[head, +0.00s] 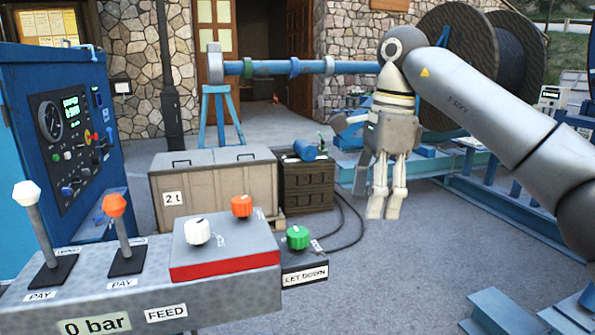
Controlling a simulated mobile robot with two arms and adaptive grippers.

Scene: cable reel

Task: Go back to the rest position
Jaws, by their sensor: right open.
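My right arm comes in from the right, and its gripper (385,207) hangs pointing down near the middle of the head view. Its two fingers are apart with nothing between them. It is in the air to the right of the grey control desk (235,298) and appears to touch nothing. The desk carries a white-topped lever (28,195), an orange-topped lever (115,206), a white knob (198,231) and an orange knob (242,206). A green knob (298,238) sits on a small box beside the desk. My left gripper is not in view.
A blue cabinet (30,130) with a gauge panel stands at left. A grey chest (230,180) and a dark crate (306,185) stand behind the desk. A large cable reel (465,60) and blue frames are at right. The paved ground (400,270) below the gripper is clear.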

